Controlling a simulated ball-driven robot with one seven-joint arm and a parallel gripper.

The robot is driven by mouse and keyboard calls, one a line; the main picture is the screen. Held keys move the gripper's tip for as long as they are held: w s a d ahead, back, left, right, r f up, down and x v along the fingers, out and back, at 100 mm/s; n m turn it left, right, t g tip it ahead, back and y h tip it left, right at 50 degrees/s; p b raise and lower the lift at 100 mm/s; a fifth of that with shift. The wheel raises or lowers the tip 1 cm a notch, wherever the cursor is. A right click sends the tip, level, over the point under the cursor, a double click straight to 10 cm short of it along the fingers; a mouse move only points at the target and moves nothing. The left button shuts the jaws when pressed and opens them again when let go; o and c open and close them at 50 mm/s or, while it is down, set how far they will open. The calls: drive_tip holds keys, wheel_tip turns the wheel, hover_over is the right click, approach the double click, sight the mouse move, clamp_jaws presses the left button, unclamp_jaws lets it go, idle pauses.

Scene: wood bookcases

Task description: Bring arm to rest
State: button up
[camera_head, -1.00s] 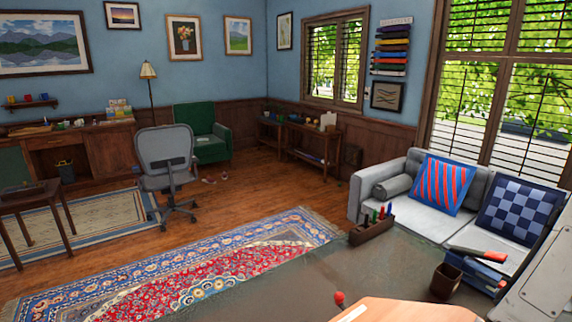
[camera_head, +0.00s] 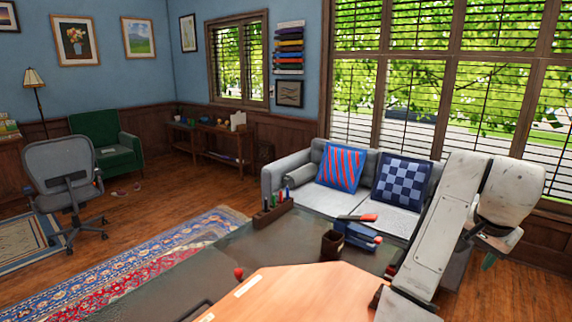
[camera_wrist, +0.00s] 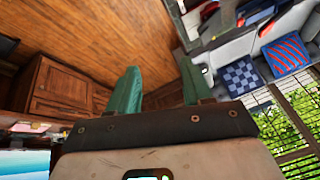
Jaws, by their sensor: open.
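My gripper shows in the wrist view (camera_wrist: 157,92) with its two green fingers spread apart and nothing between them. In the head view my white arm is on the right, raised and folded, with a green fingertip (camera_head: 489,261) pointing down beside the far end of the sofa. The rest of the gripper is mostly hidden behind my arm there.
A grey sofa (camera_head: 289,170) with a striped cushion (camera_head: 340,165) and a checked cushion (camera_head: 402,183) stands under the windows. Before it, a dark table (camera_head: 290,246) holds a pen holder (camera_head: 271,214), a brown cup (camera_head: 332,245) and blue books (camera_head: 362,236). Open floor (camera_head: 535,285) lies right.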

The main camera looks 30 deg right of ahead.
drive_tip(key=s+a+f+n+b, duration=0.25)
drive_tip(key=a+f+n, duration=0.35)
drive_tip(key=f, duration=0.6)
drive_tip(key=s+a+f+n+b, duration=0.1)
drive_tip(key=a+f+n+b, duration=0.3)
drive_tip(key=a+f, duration=0.65)
drive_tip(key=s+a+f+n+y+b, duration=0.1)
drive_tip(key=s+a+f+n+y, duration=0.1)
drive_tip(key=s+a+f, duration=0.4)
drive_tip(key=s+a+f+n+g+y+b, duration=0.1)
drive_tip(key=s+a+f+n, duration=0.4)
drive_tip(key=f, duration=0.7)
drive_tip(key=s+a+y+b, duration=0.1)
drive_tip(key=s+a, duration=0.1)
drive_tip(key=a, duration=0.2)
drive_tip(key=shift+g, duration=0.3)
drive_tip(key=shift+s+d, duration=0.1)
drive_tip(key=shift+d, duration=0.1)
